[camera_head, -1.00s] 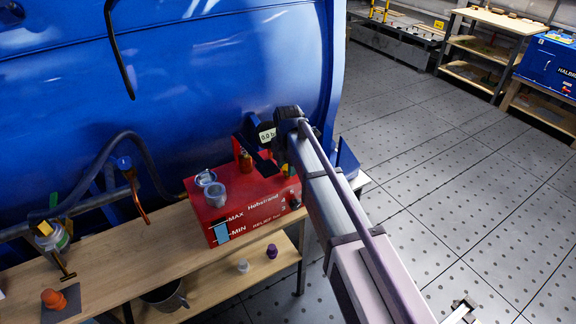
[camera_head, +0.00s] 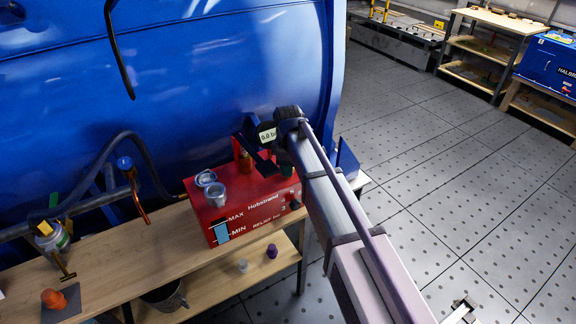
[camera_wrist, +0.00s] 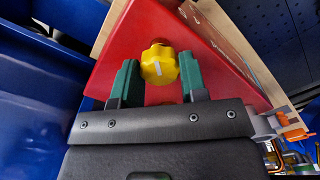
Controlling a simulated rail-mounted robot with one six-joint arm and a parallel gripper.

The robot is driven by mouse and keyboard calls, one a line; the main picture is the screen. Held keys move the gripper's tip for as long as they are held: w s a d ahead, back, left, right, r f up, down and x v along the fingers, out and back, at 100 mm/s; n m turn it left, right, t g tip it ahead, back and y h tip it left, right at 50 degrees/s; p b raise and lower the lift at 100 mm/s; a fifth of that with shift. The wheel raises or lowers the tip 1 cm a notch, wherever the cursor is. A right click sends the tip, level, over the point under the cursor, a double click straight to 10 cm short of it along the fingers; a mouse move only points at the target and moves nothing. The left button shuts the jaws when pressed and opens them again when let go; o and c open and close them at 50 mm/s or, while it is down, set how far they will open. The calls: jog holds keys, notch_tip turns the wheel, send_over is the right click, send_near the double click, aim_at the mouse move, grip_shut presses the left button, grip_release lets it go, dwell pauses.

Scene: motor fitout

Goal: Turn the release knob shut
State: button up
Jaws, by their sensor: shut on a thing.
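The yellow release knob (camera_wrist: 160,60) with a white mark sits on the red box (camera_wrist: 140,25) in the wrist view. My gripper (camera_wrist: 159,76) has its green fingers on either side of the knob, shut on it. In the head view my gripper (camera_head: 287,168) is at the far right end of the red box (camera_head: 225,209). The knob is hidden there behind my wrist. The box carries MAX and MIN lettering and a blue level window.
An orange knob (camera_head: 53,298) lies on the wooden bench (camera_head: 140,255) at left.

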jog(key=m, duration=0.4)
jog(key=shift+m, duration=2.8)
jog(key=o, duration=0.9)
jog(key=shift+r, duration=0.1)
notch_tip(320, 180, up, 11)
jog(key=p, duration=1.1)
